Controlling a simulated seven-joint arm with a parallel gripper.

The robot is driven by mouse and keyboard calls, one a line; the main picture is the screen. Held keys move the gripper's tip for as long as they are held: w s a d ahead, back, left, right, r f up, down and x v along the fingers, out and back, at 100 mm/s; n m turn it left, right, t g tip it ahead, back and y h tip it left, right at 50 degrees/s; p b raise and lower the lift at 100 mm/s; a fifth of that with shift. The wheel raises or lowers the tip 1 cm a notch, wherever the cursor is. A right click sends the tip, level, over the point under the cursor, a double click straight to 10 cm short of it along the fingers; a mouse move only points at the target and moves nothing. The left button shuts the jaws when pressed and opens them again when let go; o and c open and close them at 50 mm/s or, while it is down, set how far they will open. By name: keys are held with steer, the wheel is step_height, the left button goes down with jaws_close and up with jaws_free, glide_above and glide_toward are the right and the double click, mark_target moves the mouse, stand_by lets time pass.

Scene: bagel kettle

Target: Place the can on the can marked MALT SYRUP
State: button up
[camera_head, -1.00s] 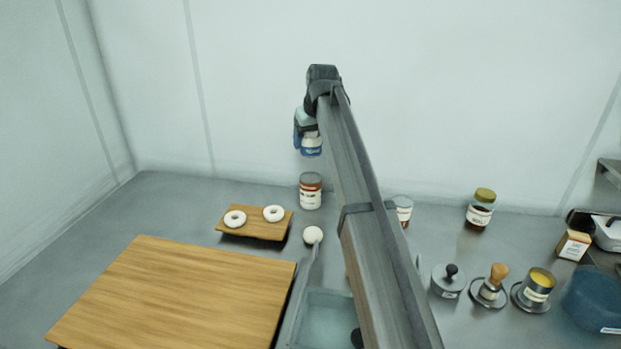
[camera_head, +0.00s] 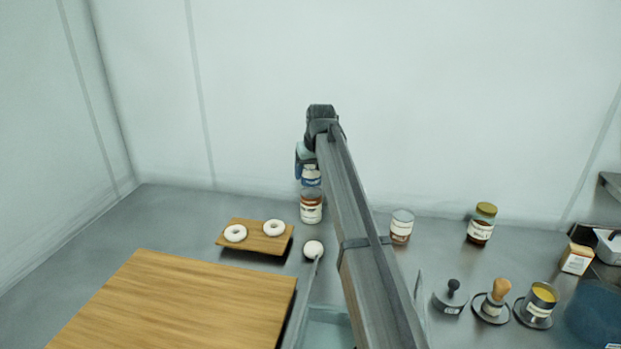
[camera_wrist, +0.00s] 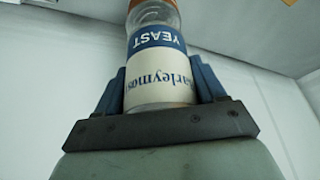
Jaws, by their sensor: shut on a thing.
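My gripper (camera_head: 308,163) is shut on a can with a blue and white label (camera_head: 311,175). In the wrist view the can (camera_wrist: 155,65) reads YEAST, upside down in the picture, between the blue fingers of the gripper (camera_wrist: 160,85). In the head view it appears upright, directly above a reddish-brown can with a white label (camera_head: 311,210) on the counter. That lower can's label is too small to read. An orange-brown rim shows past the held can's far end in the wrist view. I cannot tell whether the two cans touch.
A pale-labelled can (camera_head: 401,227) and a jar with a yellowish lid (camera_head: 481,224) stand to the right. A large cutting board (camera_head: 180,300) lies front left. The wall is close behind.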

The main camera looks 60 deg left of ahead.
steer(key=shift+f, duration=1.3)
steer(key=shift+f, duration=0.15)
steer(key=o, duration=1.2)
steer(key=v, duration=1.2)
